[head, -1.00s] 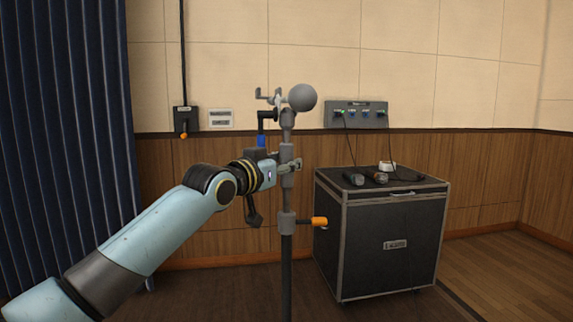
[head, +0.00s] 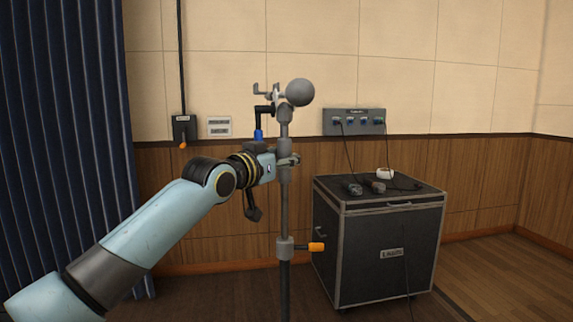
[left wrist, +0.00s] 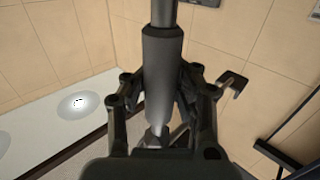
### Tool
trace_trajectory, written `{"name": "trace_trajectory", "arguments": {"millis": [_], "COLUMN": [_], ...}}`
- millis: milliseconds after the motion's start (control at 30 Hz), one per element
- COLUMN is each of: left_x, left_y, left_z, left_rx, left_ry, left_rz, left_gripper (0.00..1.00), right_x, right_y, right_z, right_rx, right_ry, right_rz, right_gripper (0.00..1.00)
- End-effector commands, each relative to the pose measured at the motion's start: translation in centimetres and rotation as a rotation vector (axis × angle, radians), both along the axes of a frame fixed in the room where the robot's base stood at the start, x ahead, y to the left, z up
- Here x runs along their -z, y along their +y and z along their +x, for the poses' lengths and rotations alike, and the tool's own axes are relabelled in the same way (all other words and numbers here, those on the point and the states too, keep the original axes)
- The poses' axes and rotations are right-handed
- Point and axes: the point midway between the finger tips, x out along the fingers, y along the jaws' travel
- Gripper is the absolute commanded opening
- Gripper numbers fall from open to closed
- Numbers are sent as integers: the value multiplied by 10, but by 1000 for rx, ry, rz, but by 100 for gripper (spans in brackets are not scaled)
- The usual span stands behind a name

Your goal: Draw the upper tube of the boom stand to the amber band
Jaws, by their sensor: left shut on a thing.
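The boom stand stands upright in the middle of the head view. Its grey upper tube (head: 285,210) rises from a grey collar (head: 284,248) with an orange handle (head: 316,246) on its right. A dark lower tube (head: 285,287) is below. A grey ball (head: 299,92) and bracket sit at the top. My left gripper (head: 287,160) is shut on the upper tube, well above the collar. In the left wrist view its fingers flank a thicker grey grip section (left wrist: 163,65) of the tube. I cannot make out an amber band. My right gripper is out of view.
A black equipment case (head: 378,250) with microphones (head: 377,187) and a white roll (head: 385,173) on top stands right of the stand. A socket panel (head: 354,121) with hanging cables is on the wall. A dark blue curtain (head: 65,140) hangs at left. Floor at far right is clear.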

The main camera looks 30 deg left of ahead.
Motion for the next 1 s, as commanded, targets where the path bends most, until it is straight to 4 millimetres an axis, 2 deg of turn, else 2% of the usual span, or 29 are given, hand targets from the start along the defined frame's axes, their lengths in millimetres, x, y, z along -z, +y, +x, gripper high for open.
{"name": "trace_trajectory", "arguments": {"millis": [33, 200, 400, 600, 700, 1000], "left_x": [-43, -100, -157, -195, -207, -217], "left_y": [-1, -1, -1, -1, -1, -1], "left_z": [0, 0, 0, 1, 1, 1], "left_rx": [3, 3, 3, 3, 3, 3], "left_ry": [-25, -24, -25, -24, -24, -22], "left_rz": [1, 1, 2, 2, 2, 2], "left_gripper": [0, 0, 0, 0, 0, 0], "right_x": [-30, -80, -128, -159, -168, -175], "right_y": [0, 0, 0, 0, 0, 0], "right_z": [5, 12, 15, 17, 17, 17], "right_rx": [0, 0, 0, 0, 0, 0], "right_ry": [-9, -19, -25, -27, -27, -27], "right_rz": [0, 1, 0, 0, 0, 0], "right_gripper": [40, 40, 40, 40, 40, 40]}}
